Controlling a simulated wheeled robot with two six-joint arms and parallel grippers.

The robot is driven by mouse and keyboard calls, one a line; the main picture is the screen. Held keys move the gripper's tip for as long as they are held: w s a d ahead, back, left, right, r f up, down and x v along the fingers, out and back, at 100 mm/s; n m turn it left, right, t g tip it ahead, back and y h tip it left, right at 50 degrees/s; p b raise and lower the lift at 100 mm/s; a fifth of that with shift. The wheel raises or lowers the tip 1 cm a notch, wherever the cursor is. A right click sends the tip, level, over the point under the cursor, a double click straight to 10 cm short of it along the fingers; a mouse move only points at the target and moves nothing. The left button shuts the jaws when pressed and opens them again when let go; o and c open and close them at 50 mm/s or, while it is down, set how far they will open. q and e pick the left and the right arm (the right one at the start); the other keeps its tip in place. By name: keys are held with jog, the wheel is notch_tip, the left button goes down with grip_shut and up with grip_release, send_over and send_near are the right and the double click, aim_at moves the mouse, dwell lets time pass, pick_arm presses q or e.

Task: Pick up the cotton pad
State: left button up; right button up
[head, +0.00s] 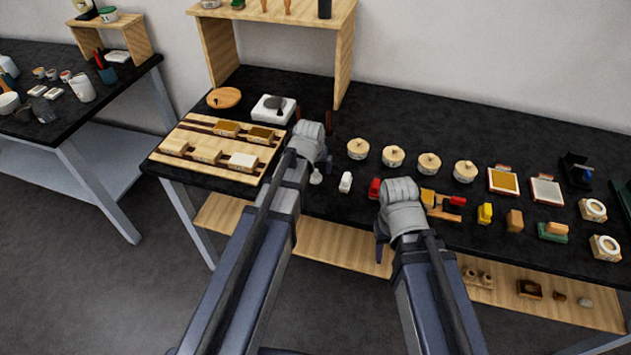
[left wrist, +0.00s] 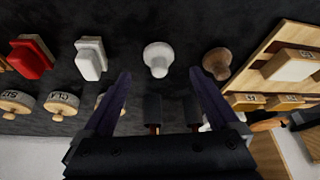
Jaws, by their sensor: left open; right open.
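A white, round, knobbed piece (left wrist: 157,58), which I take for the cotton pad, stands on the black table. In the head view the white piece (head: 316,177) shows just right of my left wrist. In the left wrist view my left gripper (left wrist: 162,92) is open, with its two dark fingers on either side, and the white piece lies beyond the fingertips, roughly in line with the gap. Nothing is between the fingers that I can see held. My right gripper (head: 382,245) is open over the table's front edge, its fingers partly hidden by its wrist.
A white block (left wrist: 91,58) and a red block (left wrist: 30,57) stand to one side of the white piece, a brown knob (left wrist: 216,63) on the other. A wooden rack (head: 190,162) with small boxes lies left. Several lidded pots (head: 393,156) line up behind.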

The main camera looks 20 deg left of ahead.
aim_at(314, 171)
pick_arm(q)
jog(key=shift+b+x, duration=2.3)
jog(key=shift+x, duration=0.55)
jog(key=shift+w+r, duration=0.1)
jog(key=shift+r, duration=0.05)
jog(key=c, duration=1.4)
notch_tip(314, 171, up, 10)
jog(key=p, duration=1)
jog(key=shift+d, duration=0.1)
